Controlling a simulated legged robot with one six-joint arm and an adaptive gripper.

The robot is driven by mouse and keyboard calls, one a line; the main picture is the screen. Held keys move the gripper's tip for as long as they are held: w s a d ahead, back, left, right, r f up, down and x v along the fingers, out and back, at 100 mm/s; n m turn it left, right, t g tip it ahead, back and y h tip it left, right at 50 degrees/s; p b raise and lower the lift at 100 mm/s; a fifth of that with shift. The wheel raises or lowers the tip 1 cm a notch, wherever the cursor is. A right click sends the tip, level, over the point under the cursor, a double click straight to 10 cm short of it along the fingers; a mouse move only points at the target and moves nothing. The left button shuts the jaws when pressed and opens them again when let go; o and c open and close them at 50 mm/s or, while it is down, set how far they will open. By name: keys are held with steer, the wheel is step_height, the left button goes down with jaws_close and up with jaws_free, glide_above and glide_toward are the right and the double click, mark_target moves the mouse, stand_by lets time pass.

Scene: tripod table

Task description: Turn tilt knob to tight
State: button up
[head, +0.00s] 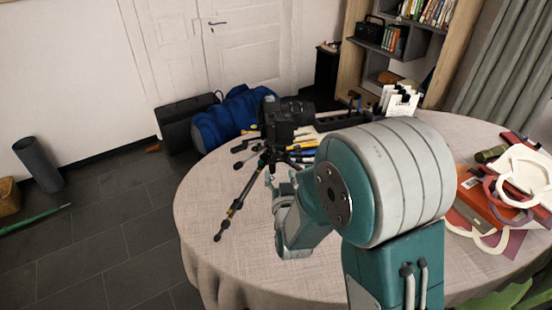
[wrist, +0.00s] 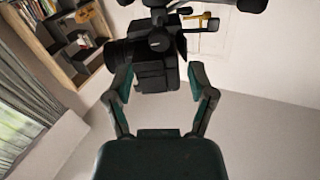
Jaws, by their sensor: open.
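A black tripod (head: 240,196) stands on the round table with a black camera (head: 280,128) on top. In the wrist view the camera (wrist: 155,72) shows dark and tilted, with its lens to the left. Dark tripod head parts lie above it there, among them a rounded knob-like part (wrist: 160,41); I cannot tell for sure whether it is the tilt knob. My gripper (wrist: 161,78) is open, its fingers apart and empty, with the camera body seen between and beyond them. In the head view my gripper (head: 272,182) is beside the tripod, partly hidden by my arm.
The round table (head: 215,235) has a pale cloth. Bags and boxes (head: 500,195) lie at its right. Pens and a white card holder (head: 398,100) are at the back. A blue bag (head: 225,118) lies behind the tripod.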

mark_target(277, 160)
steer(key=w, duration=0.4)
steer(key=w+a, duration=0.1)
steer(key=w, duration=0.2)
jaws_close()
